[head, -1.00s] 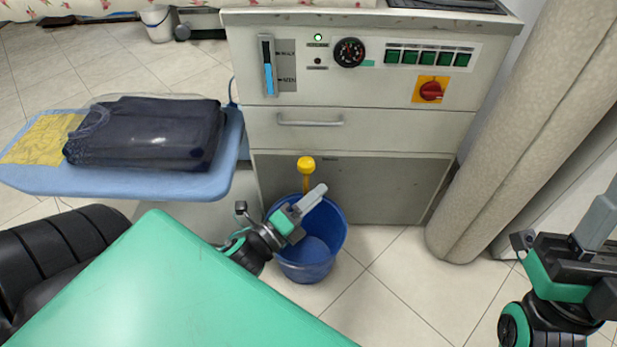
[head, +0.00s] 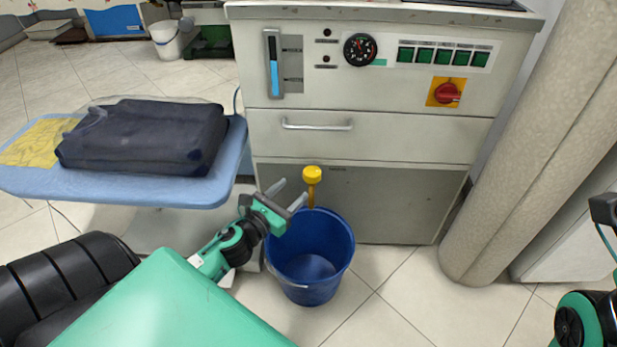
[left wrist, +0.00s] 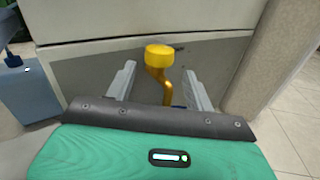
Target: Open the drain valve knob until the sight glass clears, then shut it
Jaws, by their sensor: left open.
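The yellow drain valve knob (head: 312,175) sits on a bent yellow pipe low on the machine's front, above the blue bucket (head: 338,235). In the left wrist view the knob (left wrist: 160,54) shows ahead, between the lines of the fingers. My left gripper (head: 292,191) is open and empty, its fingertips just left of the knob in the head view; it also shows in the left wrist view (left wrist: 159,68). I see no clear contact. The sight glass (head: 273,66) at the panel's upper left holds a blue column over most of its height. My right gripper's fingers are out of view.
An ironing board (head: 190,192) with dark folded clothes (head: 145,137) stands left of the machine. A drawer handle (head: 317,126) juts out above the knob. A beige column (head: 530,150) stands at the right. Open floor lies in front of the bucket.

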